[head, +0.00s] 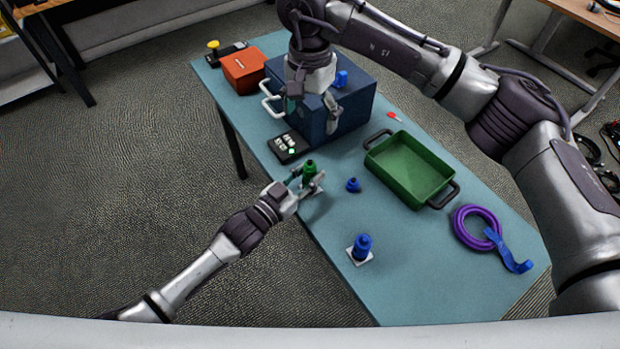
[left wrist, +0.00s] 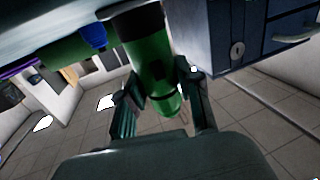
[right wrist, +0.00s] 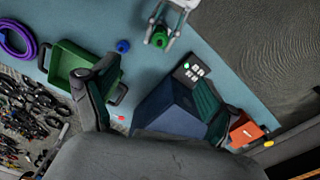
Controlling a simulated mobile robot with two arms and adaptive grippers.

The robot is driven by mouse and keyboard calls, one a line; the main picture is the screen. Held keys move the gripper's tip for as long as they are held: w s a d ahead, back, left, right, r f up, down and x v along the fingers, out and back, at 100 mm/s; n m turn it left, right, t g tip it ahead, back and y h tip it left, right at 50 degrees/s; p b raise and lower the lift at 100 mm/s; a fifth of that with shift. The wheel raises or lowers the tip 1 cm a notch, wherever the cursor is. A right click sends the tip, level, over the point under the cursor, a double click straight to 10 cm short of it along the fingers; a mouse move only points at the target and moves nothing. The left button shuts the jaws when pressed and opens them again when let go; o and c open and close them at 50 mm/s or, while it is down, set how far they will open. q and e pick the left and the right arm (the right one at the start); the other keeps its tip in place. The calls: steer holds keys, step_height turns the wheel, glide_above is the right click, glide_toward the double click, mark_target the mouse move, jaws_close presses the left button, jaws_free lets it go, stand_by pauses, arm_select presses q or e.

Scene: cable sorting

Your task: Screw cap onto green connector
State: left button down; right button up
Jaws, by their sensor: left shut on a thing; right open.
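The green connector (head: 309,174) is upright near the table's left edge, between the fingers of my left gripper (head: 307,184). In the left wrist view the green connector (left wrist: 152,75) is a green cylinder with a darker upper end; I cannot tell if that end is a separate cap. My left gripper is shut on it. A small blue cap-like piece (head: 353,185) stands on the table to its right. My right gripper (head: 312,104) is open and empty over the blue box. The right wrist view shows the green connector (right wrist: 159,39) beyond its fingers.
The blue box (head: 352,107) has a blue piece (head: 341,78) on top. A dark device (head: 287,147) lies near the left edge. A red-orange box (head: 243,70) stands behind.

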stand_by(0.3)
arm_select(q)
steer(key=c, duration=0.7)
jaws_free()
steer(key=v, duration=1.2)
